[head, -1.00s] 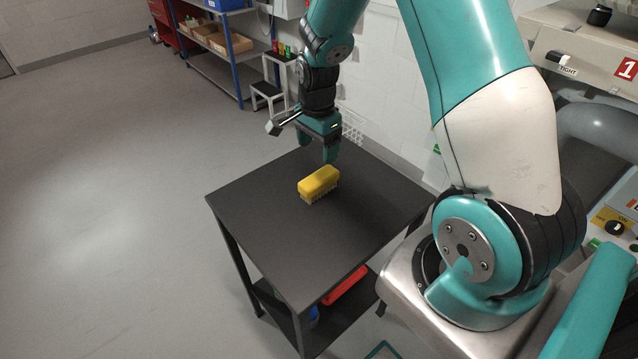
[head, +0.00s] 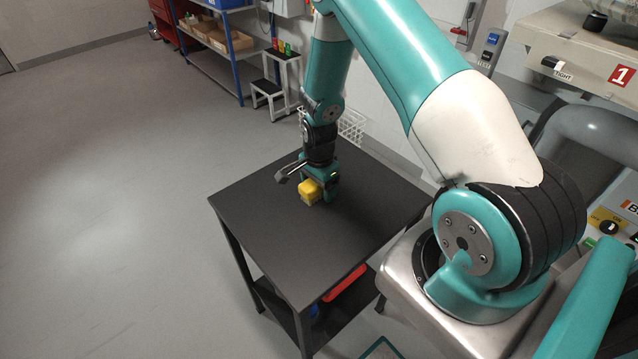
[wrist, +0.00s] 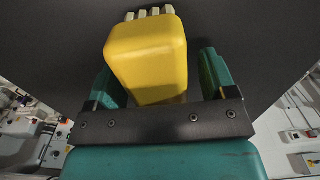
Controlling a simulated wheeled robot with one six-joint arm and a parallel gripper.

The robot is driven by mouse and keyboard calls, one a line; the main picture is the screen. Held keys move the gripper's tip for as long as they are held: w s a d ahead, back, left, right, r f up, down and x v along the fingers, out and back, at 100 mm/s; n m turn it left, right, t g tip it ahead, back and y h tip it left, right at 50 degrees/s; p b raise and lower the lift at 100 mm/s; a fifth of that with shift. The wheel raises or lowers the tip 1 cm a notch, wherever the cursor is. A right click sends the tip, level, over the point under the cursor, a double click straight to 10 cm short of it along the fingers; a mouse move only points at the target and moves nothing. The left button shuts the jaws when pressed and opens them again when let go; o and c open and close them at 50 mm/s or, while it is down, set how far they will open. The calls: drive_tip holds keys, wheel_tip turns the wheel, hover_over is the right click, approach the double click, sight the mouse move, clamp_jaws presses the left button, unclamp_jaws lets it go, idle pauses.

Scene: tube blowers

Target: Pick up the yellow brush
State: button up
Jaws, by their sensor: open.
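The yellow brush (head: 311,191) stands on the black table (head: 250,215), near its middle, with its yellow body up. Its pale bristles show at the front edge in the wrist view. My gripper (head: 319,187) is down at the brush, pointing at the table. In the wrist view, the brush (wrist: 148,55) fills the space between the two teal fingers of my gripper (wrist: 160,82), one on each side. The jaws are open, with a dark gap at the right finger. The left finger is partly hidden behind the brush.
A red item (head: 345,284) lies on the table's lower shelf, beside a blue one. A white wire basket (head: 351,125) is behind the table by the wall. Blue-framed shelves (head: 240,70) and a step stool (head: 268,90) stand farther back. The tabletop around the brush is clear.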

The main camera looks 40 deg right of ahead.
drive_tip(key=c, duration=1)
wheel_tip(320, 180, up, 20)
drive_tip(key=shift+r+b, duration=0.1)
drive_tip(key=shift+b, duration=0.95)
